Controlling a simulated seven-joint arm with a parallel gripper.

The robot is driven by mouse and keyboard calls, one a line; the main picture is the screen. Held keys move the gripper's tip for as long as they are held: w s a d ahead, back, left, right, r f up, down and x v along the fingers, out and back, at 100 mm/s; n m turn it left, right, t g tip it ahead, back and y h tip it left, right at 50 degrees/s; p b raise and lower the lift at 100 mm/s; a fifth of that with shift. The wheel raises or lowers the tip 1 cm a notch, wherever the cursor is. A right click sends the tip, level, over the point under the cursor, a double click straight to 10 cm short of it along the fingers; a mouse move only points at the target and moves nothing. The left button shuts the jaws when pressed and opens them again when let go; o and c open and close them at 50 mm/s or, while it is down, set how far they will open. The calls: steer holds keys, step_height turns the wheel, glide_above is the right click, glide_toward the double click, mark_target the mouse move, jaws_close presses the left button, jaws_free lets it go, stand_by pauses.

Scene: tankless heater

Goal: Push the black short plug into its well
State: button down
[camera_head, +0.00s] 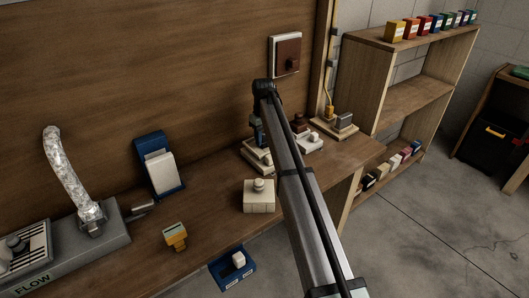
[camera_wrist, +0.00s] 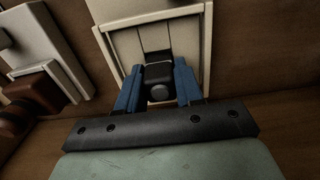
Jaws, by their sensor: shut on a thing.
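The black short plug (camera_wrist: 158,73) is a dark block with a round grey knob, between my gripper's two blue fingers in the wrist view. My gripper (camera_wrist: 158,76) is shut on it. Beyond the plug is a cream fixture (camera_wrist: 206,45) with a raised rim and a recessed panel marked by dark lines, which appears to hold the well. The plug hides the opening, so I cannot tell how deep it sits. In the head view, my gripper (camera_head: 257,132) is at the back of the bench, above a cream fixture (camera_head: 257,160), partly hidden by my arm.
A fixture with a brown block (camera_wrist: 38,92) stands left in the wrist view. On the wooden bench are a cream box with a knob (camera_head: 259,197), a blue holder (camera_head: 158,165), a yellow block (camera_head: 175,236) and a grey FLOW unit (camera_head: 115,241). A wall plate (camera_head: 286,55) hangs behind.

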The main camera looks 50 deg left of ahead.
mark_target(263, 134)
steer(key=shift+f, duration=0.7)
stand_by(0.9)
steer(key=c, duration=0.6)
jaws_free()
steer(key=shift+c, duration=0.2)
step_height(263, 134, up, 14)
stand_by(0.7)
